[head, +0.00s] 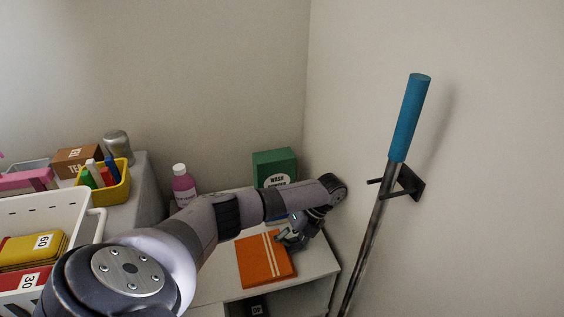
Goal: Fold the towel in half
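An orange towel (258,264) with two pale stripes near its right part lies flat on a white surface in the head view. It shows as a compact, roughly rectangular piece. My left gripper (287,240) points down at the towel's far right corner, very close to it or touching. The fingers are small and dark, partly masked by the wrist, so I cannot tell whether they are open or hold the cloth. My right gripper is not in view.
A green wash powder box (272,166) and a pink bottle (183,186) stand behind my arm. A wall and a blue-handled pole (409,118) in a black bracket bound the right. A white basket (45,214) and a yellow bin (112,191) stand left.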

